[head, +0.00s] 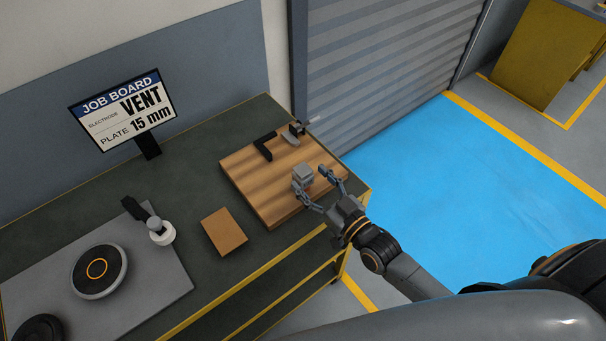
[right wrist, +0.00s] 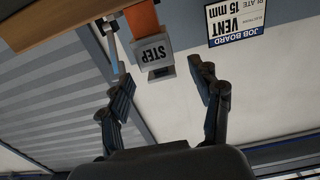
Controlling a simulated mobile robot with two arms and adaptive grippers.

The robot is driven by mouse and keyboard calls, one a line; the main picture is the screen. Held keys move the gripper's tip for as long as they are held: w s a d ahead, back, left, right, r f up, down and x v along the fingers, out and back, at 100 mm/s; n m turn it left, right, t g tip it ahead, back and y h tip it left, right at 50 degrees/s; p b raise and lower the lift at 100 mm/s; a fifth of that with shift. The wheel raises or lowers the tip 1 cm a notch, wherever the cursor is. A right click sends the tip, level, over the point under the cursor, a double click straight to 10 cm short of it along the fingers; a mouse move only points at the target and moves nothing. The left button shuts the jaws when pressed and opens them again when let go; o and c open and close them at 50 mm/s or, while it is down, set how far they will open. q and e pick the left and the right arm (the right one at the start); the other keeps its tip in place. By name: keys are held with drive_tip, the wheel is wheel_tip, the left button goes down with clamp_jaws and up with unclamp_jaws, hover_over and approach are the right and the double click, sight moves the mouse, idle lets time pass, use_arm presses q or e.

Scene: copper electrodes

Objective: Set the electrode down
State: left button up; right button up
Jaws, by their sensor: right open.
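The electrode shows in the head view as a grey block (head: 303,174) over the wooden board (head: 258,205). In the right wrist view, which is upside down, its grey holder (right wrist: 153,53) reads STEP and a copper part (right wrist: 143,20) joins it. My right gripper (head: 313,181) is open beside the block, at the board's right side. In the right wrist view its spread fingers (right wrist: 157,82) stand apart with the holder ahead of the gap. I cannot see the electrode's lower end. My left gripper is not in view.
A black angled stop (head: 265,146) and a small clamp (head: 296,130) sit at the board's back. A brown plate (head: 224,231) lies to the left. The job board (head: 124,110) reads VENT, 15 mm. A grey plate (head: 165,285) lies at left.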

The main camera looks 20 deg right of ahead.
drive_tip(key=shift+x, duration=1.15)
drive_tip(key=shift+s, duration=0.1)
clamp_jaws()
drive_tip(key=shift+r, duration=0.1)
